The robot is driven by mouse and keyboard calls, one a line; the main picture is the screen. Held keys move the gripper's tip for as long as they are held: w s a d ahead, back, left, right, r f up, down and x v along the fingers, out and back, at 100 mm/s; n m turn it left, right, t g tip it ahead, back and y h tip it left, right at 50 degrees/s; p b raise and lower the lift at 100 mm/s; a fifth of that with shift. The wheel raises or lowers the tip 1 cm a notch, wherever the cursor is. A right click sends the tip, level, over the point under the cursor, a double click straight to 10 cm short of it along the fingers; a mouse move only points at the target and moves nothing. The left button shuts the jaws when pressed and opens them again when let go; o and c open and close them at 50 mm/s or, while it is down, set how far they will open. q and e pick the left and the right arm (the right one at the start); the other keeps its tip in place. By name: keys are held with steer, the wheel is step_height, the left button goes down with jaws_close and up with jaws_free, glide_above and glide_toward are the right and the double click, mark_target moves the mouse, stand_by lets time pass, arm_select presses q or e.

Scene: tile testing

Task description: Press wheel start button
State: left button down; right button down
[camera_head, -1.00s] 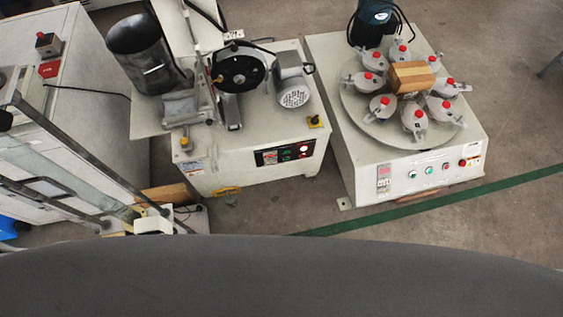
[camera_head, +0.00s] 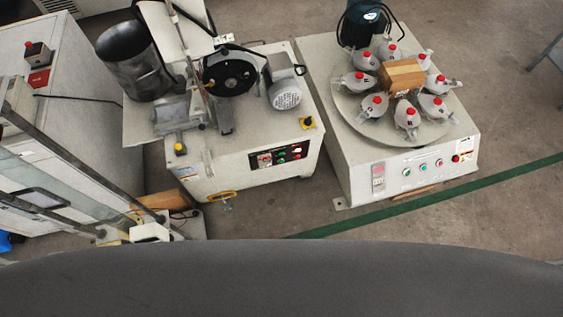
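The wheel machine (camera_head: 225,185) stands left of centre, a light-coloured box with a black disc-shaped wheel (camera_head: 232,74) and a grey motor (camera_head: 284,92) on top. Its front has a dark control panel (camera_head: 278,156) with small red, green and white buttons; I cannot read their labels, so I cannot tell which one is the start button. A yellow-based switch (camera_head: 307,123) sits on its top right corner. Neither of my grippers shows in the head view.
A second machine (camera_head: 360,185) with a round plate of red-capped grey holders stands to the right, with green and red front buttons (camera_head: 423,164). A grey cabinet and frame stand at the left. Bare floor with a green line (camera_head: 400,208) lies in front of the right machine.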

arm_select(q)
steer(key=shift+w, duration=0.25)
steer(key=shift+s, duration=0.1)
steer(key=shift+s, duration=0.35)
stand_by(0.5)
